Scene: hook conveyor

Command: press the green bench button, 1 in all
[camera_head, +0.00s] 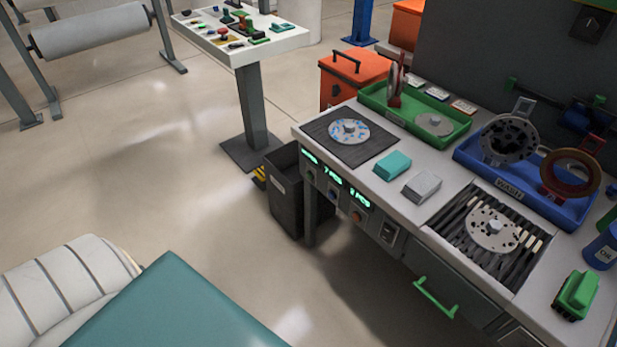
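The workbench (452,216) stands at the right. Its front panel carries three small round buttons below lit green displays. The leftmost button (310,176) looks dark greenish, but it is too small to be sure of its colour. The middle button (333,194) looks bluish and the right one (356,216) orange-red. Neither of my grippers shows in the view, and nothing touches the panel.
A dark bin (285,190) stands on the floor against the bench's left end. A pedestal panel (245,52) with several coloured controls stands behind it. A green drawer handle (435,297) sticks out of the bench front. Open floor lies to the left.

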